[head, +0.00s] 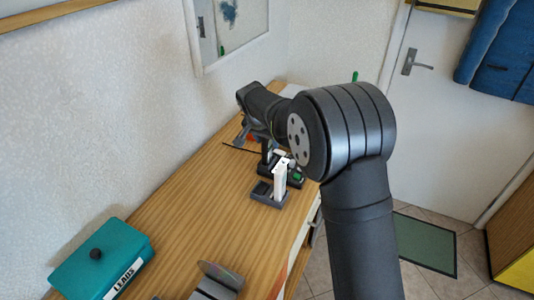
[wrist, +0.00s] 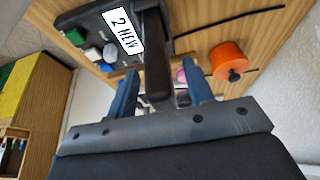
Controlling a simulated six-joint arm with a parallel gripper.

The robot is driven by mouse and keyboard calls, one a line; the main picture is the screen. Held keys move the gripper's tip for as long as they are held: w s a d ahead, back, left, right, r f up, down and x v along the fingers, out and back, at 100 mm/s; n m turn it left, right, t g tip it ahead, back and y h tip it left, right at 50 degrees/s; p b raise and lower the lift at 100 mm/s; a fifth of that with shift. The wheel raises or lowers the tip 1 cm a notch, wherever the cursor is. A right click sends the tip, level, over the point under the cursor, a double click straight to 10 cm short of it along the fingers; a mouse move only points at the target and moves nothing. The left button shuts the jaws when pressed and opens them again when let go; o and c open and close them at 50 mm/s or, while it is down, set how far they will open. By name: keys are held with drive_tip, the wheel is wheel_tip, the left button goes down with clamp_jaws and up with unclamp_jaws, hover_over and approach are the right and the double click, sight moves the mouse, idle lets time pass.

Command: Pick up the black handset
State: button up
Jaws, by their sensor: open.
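The black handset (wrist: 155,58) stands up between the two blue fingers of my gripper (wrist: 160,70) in the wrist view, with a visible gap to each finger. Its far end meets a dark base (wrist: 92,22) that bears a white label reading "2 NEW". In the head view my gripper (head: 256,139) is at the back of the wooden counter, over the dark base, and my arm hides part of this spot.
A white handset (head: 280,181) stands upright in a grey base (head: 263,192) just in front. An orange object with a black knob (wrist: 228,62) and dark cables lie beside the labelled base. A teal box marked "LEADS" (head: 95,262) is at the front left. The counter's middle is clear.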

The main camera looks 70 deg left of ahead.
drive_tip(key=shift+w+a+f, duration=0.15)
drive_tip(key=shift+f, duration=0.3)
clamp_jaws()
drive_tip(key=shift+r, duration=0.15)
